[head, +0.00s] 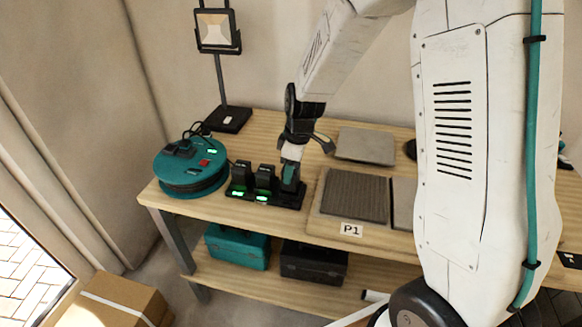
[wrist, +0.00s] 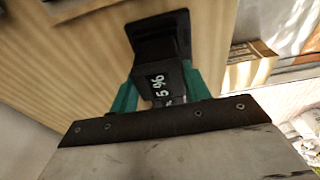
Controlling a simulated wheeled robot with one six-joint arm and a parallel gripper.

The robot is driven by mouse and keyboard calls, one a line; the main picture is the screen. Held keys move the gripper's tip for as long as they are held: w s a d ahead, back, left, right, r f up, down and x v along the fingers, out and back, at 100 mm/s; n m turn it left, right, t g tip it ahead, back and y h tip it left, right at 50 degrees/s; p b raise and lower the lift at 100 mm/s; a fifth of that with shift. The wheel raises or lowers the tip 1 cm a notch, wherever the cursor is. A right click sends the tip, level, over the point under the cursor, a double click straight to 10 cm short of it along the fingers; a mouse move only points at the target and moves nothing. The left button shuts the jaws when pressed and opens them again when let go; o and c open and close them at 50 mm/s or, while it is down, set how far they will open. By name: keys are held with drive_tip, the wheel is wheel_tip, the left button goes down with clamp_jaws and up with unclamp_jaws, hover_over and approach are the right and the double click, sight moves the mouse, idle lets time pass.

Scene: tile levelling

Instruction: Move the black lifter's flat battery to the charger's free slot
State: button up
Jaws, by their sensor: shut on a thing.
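My gripper (head: 290,178) is at the right end of the black charger (head: 300,200) on the bench, pointing down. Its teal fingers are shut on a dark battery (wrist: 160,82), which reads "5 %" in the wrist view. In the head view the fingers and wrist hide most of this battery, so I cannot tell whether it touches the slot. Two other dark batteries, the left one (head: 241,177) and the middle one (head: 264,180), stand upright in the charger with green lights below them. I cannot make out the black lifter for certain.
A teal cable reel (head: 190,167) stands left of the charger, a work lamp (head: 230,118) behind. A tile board marked P1 (head: 352,228) lies close on the right, a grey slab (head: 366,146) behind it. Teal and black toolboxes (head: 314,262) sit on the lower shelf.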

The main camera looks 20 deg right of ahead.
drive_tip(key=shift+f, duration=1.25)
idle(1.2)
drive_tip(key=o, duration=1.2)
drive_tip(key=shift+c, duration=0.2)
